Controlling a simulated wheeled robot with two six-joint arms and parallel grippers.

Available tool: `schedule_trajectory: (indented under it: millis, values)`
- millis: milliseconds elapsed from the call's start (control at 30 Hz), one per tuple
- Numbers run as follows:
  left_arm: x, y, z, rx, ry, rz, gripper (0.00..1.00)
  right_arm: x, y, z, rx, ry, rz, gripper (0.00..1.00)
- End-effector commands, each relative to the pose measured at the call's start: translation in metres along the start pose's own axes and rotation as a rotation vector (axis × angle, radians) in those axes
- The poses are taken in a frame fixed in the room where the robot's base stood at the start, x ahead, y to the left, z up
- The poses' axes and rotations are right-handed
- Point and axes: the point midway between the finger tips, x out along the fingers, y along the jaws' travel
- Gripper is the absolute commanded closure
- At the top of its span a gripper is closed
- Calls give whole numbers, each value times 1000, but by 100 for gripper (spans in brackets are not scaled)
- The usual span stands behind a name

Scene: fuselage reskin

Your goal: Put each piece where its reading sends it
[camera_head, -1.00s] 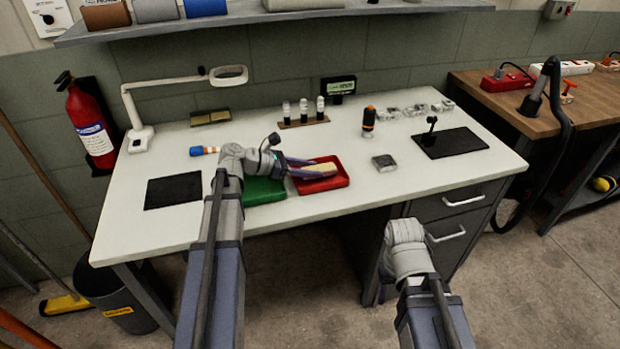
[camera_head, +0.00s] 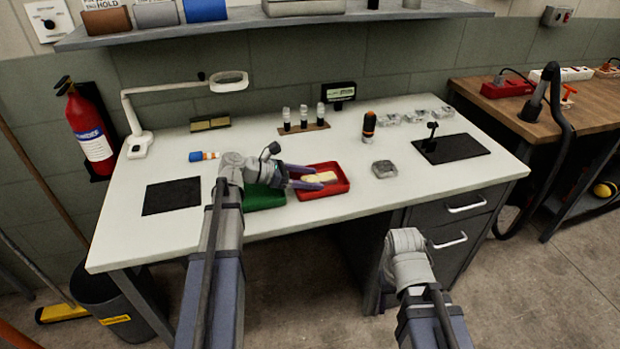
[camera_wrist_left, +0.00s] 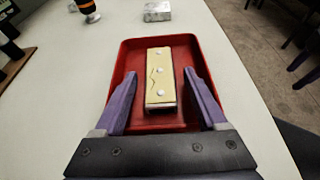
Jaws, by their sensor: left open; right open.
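A cream-coloured piece (camera_head: 318,177) lies in the red tray (camera_head: 338,188). In the left wrist view the piece (camera_wrist_left: 160,80) shows several pale round spots and a dark crack-like line. My left gripper (camera_head: 312,181) is open, with its purple fingers over the red tray (camera_wrist_left: 131,54); in the wrist view the fingers (camera_wrist_left: 160,98) are on either side of the piece's near part and apart from it. A green tray (camera_head: 262,196) is just left of the red one, partly hidden by my left arm.
A small display (camera_head: 338,91) stands behind a rack of several vials (camera_head: 304,122).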

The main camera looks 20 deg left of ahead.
Motion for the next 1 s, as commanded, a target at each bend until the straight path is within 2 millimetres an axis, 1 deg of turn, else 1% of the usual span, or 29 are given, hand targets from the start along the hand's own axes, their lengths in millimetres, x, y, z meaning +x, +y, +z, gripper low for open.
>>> schedule_trajectory:
  millis: [67,167,400,600,700,800,1000]
  values:
    - [-2,0,4,0,0,0,26,-4,0,0,0,0,0,40]
    - [-13,0,5,-1,0,3,26,-10,1,1,0,0,0,40]
    - [-64,1,6,-2,0,4,26,-30,3,2,0,0,0,40]
    - [-99,1,5,-2,0,3,26,-42,4,2,0,0,0,40]
    - [-110,0,5,0,0,2,26,-46,4,3,0,0,0,40]
    - [-117,0,4,0,0,1,26,-48,5,3,0,0,0,40]
    - [-122,0,3,0,0,0,26,-49,5,3,0,0,0,40]
